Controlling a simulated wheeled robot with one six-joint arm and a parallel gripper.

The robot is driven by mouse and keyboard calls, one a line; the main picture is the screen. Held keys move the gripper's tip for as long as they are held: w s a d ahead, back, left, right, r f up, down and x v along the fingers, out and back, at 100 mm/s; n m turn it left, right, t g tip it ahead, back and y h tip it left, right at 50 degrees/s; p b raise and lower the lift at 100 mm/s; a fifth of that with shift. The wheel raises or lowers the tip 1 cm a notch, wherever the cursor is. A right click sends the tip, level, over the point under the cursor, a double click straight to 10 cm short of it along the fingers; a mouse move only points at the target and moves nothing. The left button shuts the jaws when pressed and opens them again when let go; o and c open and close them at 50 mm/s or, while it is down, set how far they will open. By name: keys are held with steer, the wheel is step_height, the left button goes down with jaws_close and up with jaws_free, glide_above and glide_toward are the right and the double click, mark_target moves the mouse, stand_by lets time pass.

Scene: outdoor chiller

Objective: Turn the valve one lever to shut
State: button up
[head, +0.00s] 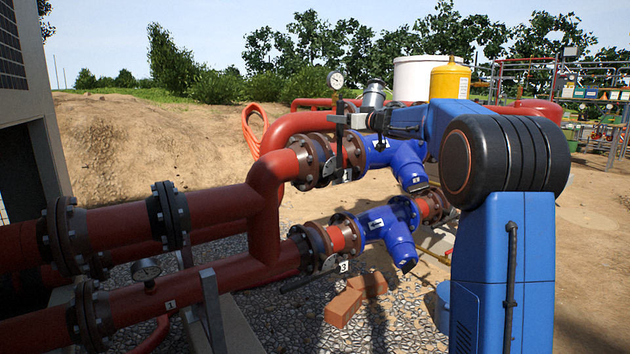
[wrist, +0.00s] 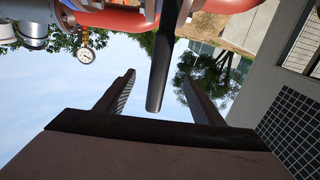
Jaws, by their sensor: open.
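A long black lever (wrist: 168,55) comes down from the red pipework in the wrist view. Its free end sits between the two fingers of my gripper (wrist: 158,80), with a gap on each side. The gripper is open. In the head view my gripper (head: 346,120) is at the upper brown-flanged valve (head: 309,160), beside a blue fitting. That valve's lever is hard to tell from the dark fingers there. A white tag hangs below this valve; its mark is too small to read.
A lower valve (head: 318,240) with a tag and dark lever (head: 306,282) sits below. A pressure gauge (head: 335,80) stands just behind my gripper. Red pipes (head: 235,200) fill the left. Bricks (head: 343,307) lie on the gravel. A yellow tank (head: 450,82) stands behind.

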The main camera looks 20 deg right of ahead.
steer(key=v, duration=0.7)
stand_by(0.6)
steer(key=shift+r, duration=0.1)
